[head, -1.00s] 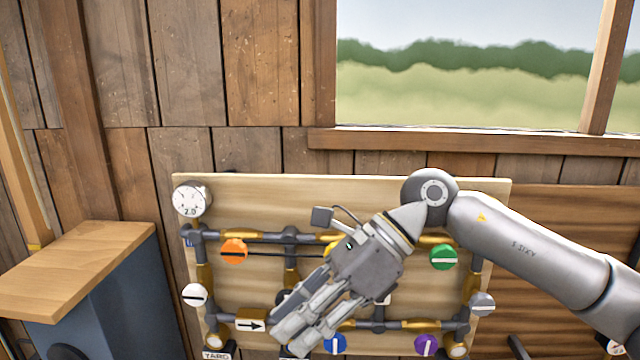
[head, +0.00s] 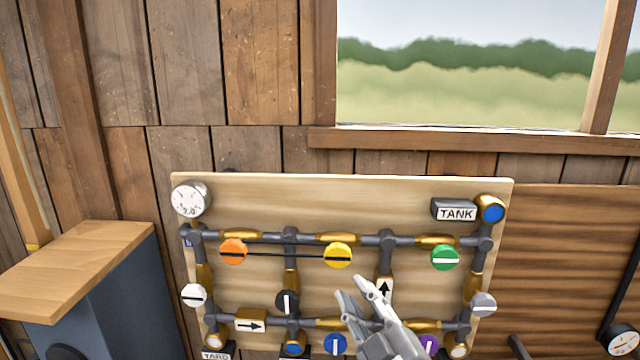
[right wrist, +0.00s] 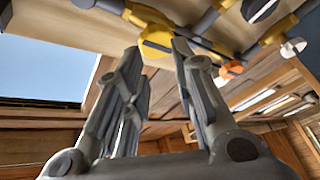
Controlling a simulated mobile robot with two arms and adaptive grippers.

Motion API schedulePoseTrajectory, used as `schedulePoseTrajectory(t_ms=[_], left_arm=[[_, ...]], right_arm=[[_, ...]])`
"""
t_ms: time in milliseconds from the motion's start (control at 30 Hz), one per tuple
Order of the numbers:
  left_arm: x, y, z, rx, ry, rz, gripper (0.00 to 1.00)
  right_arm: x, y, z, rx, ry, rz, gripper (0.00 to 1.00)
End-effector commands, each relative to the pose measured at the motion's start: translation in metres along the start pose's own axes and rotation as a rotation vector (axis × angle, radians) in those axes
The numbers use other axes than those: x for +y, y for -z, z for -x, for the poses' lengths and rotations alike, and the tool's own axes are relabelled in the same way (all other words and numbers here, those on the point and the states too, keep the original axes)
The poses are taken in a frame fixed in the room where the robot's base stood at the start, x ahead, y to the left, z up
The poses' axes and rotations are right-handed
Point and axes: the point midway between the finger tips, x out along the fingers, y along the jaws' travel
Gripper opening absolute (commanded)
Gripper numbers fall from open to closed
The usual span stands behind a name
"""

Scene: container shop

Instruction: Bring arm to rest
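My right gripper (head: 351,287) points up from the bottom edge of the head view, in front of the lower middle of the valve board (head: 300,205). Its two fingers stand apart with nothing between them, and the right wrist view (right wrist: 157,47) shows the same gap. The fingertips are below the yellow knob (head: 338,256) in the head view. The rest of the right arm is out of the head view. In the wrist view the yellow knob (right wrist: 157,40) shows beyond the fingertips. My left gripper is in neither view.
The board carries pipes with an orange knob (head: 233,251), a green knob (head: 445,258), a blue knob (head: 335,344), a gauge (head: 190,199) and a TANK label (head: 454,211). A wood-topped cabinet (head: 80,260) stands left. A window ledge (head: 470,142) runs above.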

Motion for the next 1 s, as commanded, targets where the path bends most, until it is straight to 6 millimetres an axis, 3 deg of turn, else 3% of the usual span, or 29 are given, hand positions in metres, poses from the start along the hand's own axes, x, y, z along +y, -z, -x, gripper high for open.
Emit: schedulePoseTrajectory(t_ms=[33, 100, 167, 300, 500, 700, 767, 1000], left_arm=[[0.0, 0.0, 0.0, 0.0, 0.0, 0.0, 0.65], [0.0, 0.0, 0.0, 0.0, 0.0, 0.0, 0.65], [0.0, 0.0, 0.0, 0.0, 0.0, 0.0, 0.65], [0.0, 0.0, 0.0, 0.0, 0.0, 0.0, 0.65], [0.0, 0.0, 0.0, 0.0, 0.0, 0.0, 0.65], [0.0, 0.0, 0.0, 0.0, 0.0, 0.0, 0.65], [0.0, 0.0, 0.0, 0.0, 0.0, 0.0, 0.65], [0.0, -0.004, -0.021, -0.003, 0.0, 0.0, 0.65]], right_arm=[[-0.013, -0.034, 0.018, -0.129, 0.031, -0.082, 0.25], [-0.03, -0.076, 0.046, -0.305, 0.073, -0.184, 0.25], [-0.046, -0.108, 0.075, -0.451, 0.109, -0.266, 0.25], [-0.085, -0.165, 0.155, -0.775, 0.194, -0.432, 0.25], [-0.123, -0.199, 0.261, -1.13, 0.292, -0.587, 0.25], [-0.146, -0.202, 0.347, -1.394, 0.367, -0.686, 0.25], [-0.15, -0.199, 0.371, -1.468, 0.388, -0.711, 0.25], [-0.21, -0.264, 0.37, -1.481, 0.402, -0.704, 0.25]])
